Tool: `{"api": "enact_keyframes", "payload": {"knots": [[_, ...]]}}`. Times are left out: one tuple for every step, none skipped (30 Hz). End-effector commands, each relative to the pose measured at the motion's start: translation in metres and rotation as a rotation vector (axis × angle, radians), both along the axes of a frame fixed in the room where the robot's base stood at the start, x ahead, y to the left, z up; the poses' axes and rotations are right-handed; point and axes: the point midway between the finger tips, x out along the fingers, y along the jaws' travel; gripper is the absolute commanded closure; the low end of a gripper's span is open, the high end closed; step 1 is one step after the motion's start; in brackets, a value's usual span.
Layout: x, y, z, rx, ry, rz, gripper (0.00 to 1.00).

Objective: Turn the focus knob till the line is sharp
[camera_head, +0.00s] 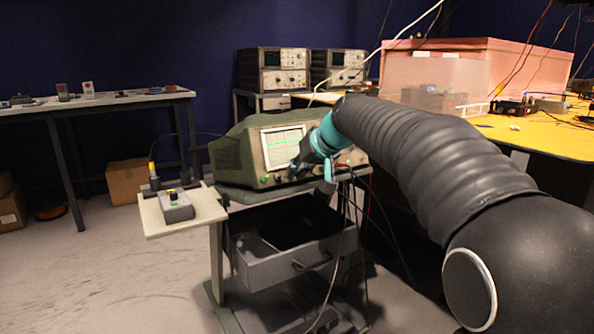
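A green-cased oscilloscope (232,150) stands on a cart in the middle of the view. Its screen (283,147) is lit and shows a green horizontal line; how sharp the line is cannot be made out at this size. My arm comes in from the right, and my gripper (296,166) is at the front panel, just below and right of the screen. The gripper is small and dark here, so I cannot tell whether its fingers are open or shut. The focus knob cannot be picked out; the gripper and wrist cover part of the panel.
Cables hang below the panel on the right, past an open drawer (300,262). A yellow-topped bench (540,135) with a pink foam enclosure (490,62) stands right.

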Motion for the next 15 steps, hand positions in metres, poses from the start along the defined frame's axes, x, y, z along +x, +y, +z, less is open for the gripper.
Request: {"api": "enact_keyframes", "payload": {"knots": [[-0.0001,0.0,0.0001,0.0,0.0,0.0,1.0],[-0.0001,0.0,0.0001,-0.001,-0.001,0.0,1.0],[-0.0002,0.0002,0.0,-0.004,-0.002,0.001,1.0],[-0.0002,0.0002,0.0,-0.006,-0.004,0.003,1.0],[-0.0002,0.0005,0.0,-0.01,-0.008,0.005,1.0],[-0.0004,0.0006,0.0,-0.017,-0.012,0.007,1.0],[-0.0005,0.0007,-0.0001,-0.025,-0.017,0.011,1.0],[-0.0005,0.0007,-0.0001,-0.033,-0.024,0.014,1.0],[-0.0006,0.001,-0.0002,-0.046,-0.033,0.019,1.0],[-0.0007,0.0011,-0.0001,-0.057,-0.04,0.024,1.0],[-0.0008,0.0012,-0.0002,-0.07,-0.049,0.028,1.0],[-0.001,0.002,-0.0001,-0.088,-0.062,0.035,1.0],[-0.0012,0.0023,-0.0002,-0.104,-0.072,0.042,1.0],[-0.0015,0.0029,-0.0002,-0.119,-0.082,0.049,1.0],[-0.0018,0.0032,-0.0003,-0.142,-0.098,0.057,1.0]]}}
